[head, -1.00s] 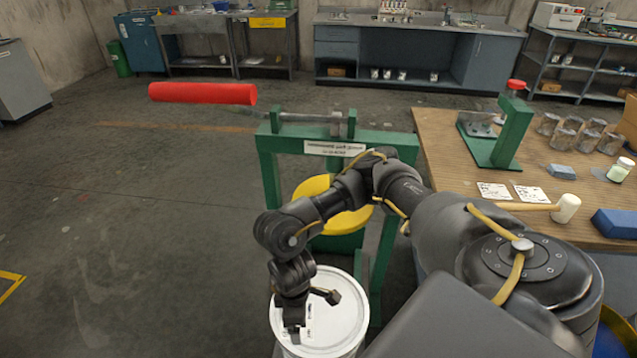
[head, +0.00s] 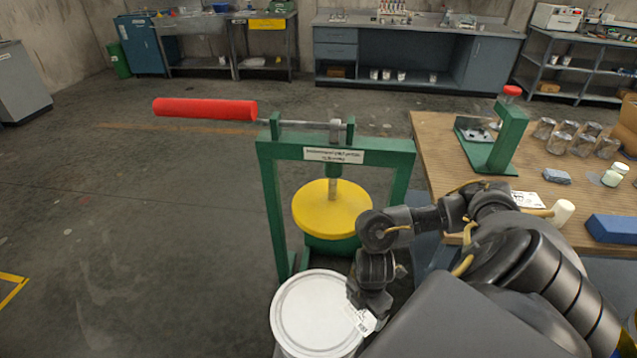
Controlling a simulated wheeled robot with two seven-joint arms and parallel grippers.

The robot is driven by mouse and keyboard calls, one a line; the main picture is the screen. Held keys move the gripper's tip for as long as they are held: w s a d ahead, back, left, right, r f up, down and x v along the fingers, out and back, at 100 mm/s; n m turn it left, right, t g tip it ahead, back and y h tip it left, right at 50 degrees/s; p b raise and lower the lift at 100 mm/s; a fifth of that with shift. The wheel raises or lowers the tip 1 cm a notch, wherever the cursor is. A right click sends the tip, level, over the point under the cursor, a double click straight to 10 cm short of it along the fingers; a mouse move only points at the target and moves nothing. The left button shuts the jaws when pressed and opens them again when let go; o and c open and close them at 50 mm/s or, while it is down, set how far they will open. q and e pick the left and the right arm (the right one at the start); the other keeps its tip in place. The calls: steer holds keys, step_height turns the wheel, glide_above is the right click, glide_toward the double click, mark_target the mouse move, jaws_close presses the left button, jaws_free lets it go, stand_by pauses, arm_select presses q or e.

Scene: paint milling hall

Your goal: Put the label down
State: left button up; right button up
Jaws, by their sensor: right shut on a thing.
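My right gripper (head: 366,306) points down at the right edge of the white can lid (head: 310,312). It is shut on a small white label (head: 362,321) with dark print, which shows just below the fingers. The label overlaps the right rim of the lid in the head view. I cannot tell whether it touches the lid. My left gripper is not in view.
A green press (head: 335,150) with a red handle (head: 205,109) and a yellow disc (head: 332,209) stands behind the can. The wooden table (head: 450,150) at right holds a white card (head: 528,199), a mallet (head: 562,212), a blue block (head: 612,228) and several glass jars. The floor at left is clear.

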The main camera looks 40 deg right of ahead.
steer(key=w+a+f, duration=0.2)
steer(key=w+f, duration=0.2)
steer(key=w, duration=0.4)
steer(key=b, duration=0.2)
glide_above(319, 311)
steer(key=f, duration=0.5)
steer(key=shift+s+d+f, duration=0.1)
steer(key=shift+s+f, duration=0.05)
steer(key=shift+s, duration=0.05)
steer(key=f, duration=0.3)
steer(key=shift+w+f+b, duration=0.2)
steer(key=shift+f+b, duration=0.15)
steer(key=shift+b, duration=0.05)
